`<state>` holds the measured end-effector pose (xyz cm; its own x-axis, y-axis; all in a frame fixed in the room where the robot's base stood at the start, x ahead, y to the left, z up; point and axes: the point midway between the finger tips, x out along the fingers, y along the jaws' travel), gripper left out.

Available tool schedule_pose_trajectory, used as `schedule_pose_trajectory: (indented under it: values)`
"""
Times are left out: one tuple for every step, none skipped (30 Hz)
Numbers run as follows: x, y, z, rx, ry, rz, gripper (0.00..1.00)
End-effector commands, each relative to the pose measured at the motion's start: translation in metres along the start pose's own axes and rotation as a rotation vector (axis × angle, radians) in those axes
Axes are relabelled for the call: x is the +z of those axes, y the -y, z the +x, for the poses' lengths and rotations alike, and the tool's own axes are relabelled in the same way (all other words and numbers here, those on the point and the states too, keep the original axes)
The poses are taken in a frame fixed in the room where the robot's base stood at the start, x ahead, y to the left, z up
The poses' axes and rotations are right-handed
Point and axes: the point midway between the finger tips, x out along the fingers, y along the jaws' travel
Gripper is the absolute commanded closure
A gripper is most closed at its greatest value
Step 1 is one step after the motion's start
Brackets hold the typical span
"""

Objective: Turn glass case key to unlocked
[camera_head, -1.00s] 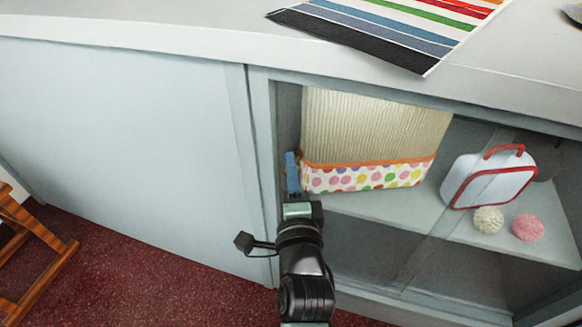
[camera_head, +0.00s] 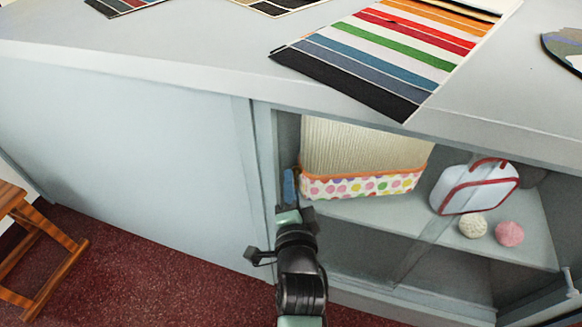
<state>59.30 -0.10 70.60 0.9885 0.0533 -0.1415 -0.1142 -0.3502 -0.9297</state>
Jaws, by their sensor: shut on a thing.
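The glass case (camera_head: 395,262) is the open-looking right part of the pale blue counter, with a clear pane over its shelf. My gripper (camera_head: 289,207) is at the case's left upright, seen from behind, and its fingertips are largely hidden by its own body. It is shut on the glass case key, which my gripper hides. A small upright blue piece (camera_head: 289,186) shows just beyond the jaws, and I cannot tell whether it belongs to the key. The lock and the key's angle cannot be made out.
Inside the case are a ribbed cream box with a dotted band (camera_head: 362,185), a white and red case (camera_head: 474,187) and two balls (camera_head: 509,233). Striped swatch sheets (camera_head: 390,50) lie on the counter top. A wooden stool (camera_head: 40,245) stands at the left on red carpet.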

Motion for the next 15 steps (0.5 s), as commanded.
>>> schedule_pose_trajectory:
  values:
    - [-0.0033, 0.0087, -0.0017, 0.022, 0.001, -0.044, 1.0]
    - [-0.0035, 0.0084, -0.0017, 0.033, 0.001, -0.07, 1.0]
    - [-0.0036, 0.0082, -0.0016, 0.047, 0.001, -0.105, 1.0]
    - [-0.0032, 0.0079, -0.0016, 0.058, 0.001, -0.131, 1.0]
    - [-0.0032, 0.0079, -0.0015, 0.068, 0.001, -0.158, 1.0]
    - [-0.0029, 0.0073, -0.0013, 0.083, 0.001, -0.194, 1.0]
    - [-0.0026, 0.0069, -0.0012, 0.093, 0.001, -0.22, 1.0]
    - [-0.0027, 0.0065, -0.0012, 0.104, 0.001, -0.246, 1.0]
    - [-0.0026, 0.0056, -0.001, 0.118, 0.0, -0.282, 1.0]
    - [-0.002, 0.005, -0.0009, 0.129, 0.001, -0.308, 1.0]
    - [-0.0017, 0.0045, -0.0008, 0.139, 0.001, -0.335, 1.0]
    - [-0.0015, 0.0039, -0.0007, 0.153, 0.0, -0.369, 1.0]
    - [-0.0011, 0.0033, -0.0006, 0.164, 0.001, -0.395, 1.0]
    - [-0.0009, 0.0028, -0.0005, 0.174, 0.0, -0.421, 1.0]
    - [-0.0009, 0.0021, -0.0003, 0.188, -0.001, -0.455, 1.0]
